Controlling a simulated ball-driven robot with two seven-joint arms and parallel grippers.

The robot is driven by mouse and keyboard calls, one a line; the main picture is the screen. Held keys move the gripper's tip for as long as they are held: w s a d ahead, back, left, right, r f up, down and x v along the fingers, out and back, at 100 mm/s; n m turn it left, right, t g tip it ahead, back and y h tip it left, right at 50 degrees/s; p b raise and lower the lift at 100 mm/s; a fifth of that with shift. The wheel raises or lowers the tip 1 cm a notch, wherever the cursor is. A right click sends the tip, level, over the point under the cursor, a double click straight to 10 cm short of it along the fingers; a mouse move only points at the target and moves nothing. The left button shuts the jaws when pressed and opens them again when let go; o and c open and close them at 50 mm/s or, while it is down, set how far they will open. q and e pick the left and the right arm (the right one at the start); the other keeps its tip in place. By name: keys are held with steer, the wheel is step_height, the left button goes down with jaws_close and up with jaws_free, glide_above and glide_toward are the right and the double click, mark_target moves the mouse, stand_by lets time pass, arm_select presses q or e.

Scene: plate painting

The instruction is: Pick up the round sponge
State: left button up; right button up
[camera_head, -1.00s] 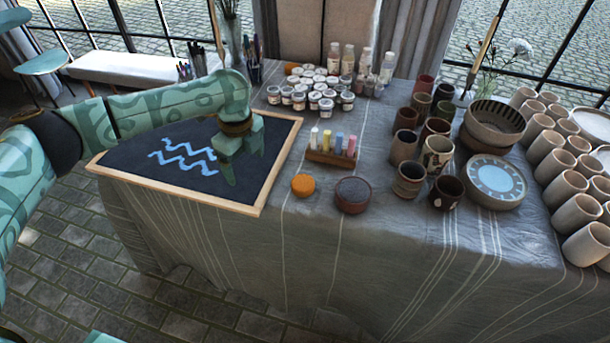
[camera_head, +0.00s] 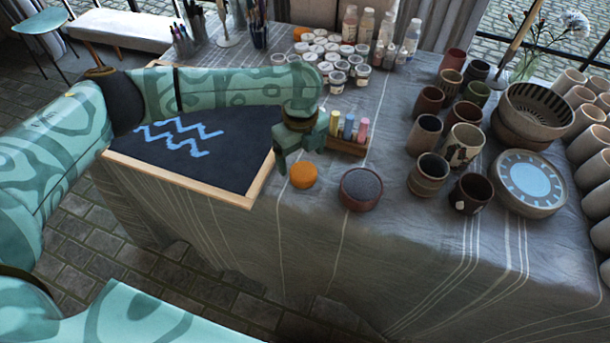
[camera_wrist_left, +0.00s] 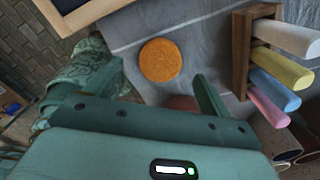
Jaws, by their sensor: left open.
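The round sponge is an orange disc (camera_head: 303,175) lying flat on the grey tablecloth, just right of the chalkboard's corner. It also shows in the left wrist view as an orange disc (camera_wrist_left: 160,60), beyond and between my fingers. My left gripper (camera_head: 292,163) is open and empty, beside the sponge at its upper left in the head view. In the left wrist view the left gripper's fingers (camera_wrist_left: 155,75) stand apart with nothing between them. Whether a finger touches the sponge cannot be told. My right gripper is not in view.
A framed chalkboard (camera_head: 235,165) with blue wavy lines lies left of the sponge. A wooden chalk holder (camera_head: 345,146) stands close behind it. A round dark-topped dish (camera_head: 360,188) sits close on its right. Cups, bowls and paint jars fill the back and right.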

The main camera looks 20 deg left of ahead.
mark_target(302, 169)
arm_select(q)
steer(key=shift+f, duration=0.55)
step_height(302, 169, down, 5)
steer(key=b, duration=0.3)
steer(key=shift+d, duration=0.1)
steer(key=shift+r, duration=0.2)
steer(key=c, duration=1.1)
steer(key=shift+c, duration=0.2)
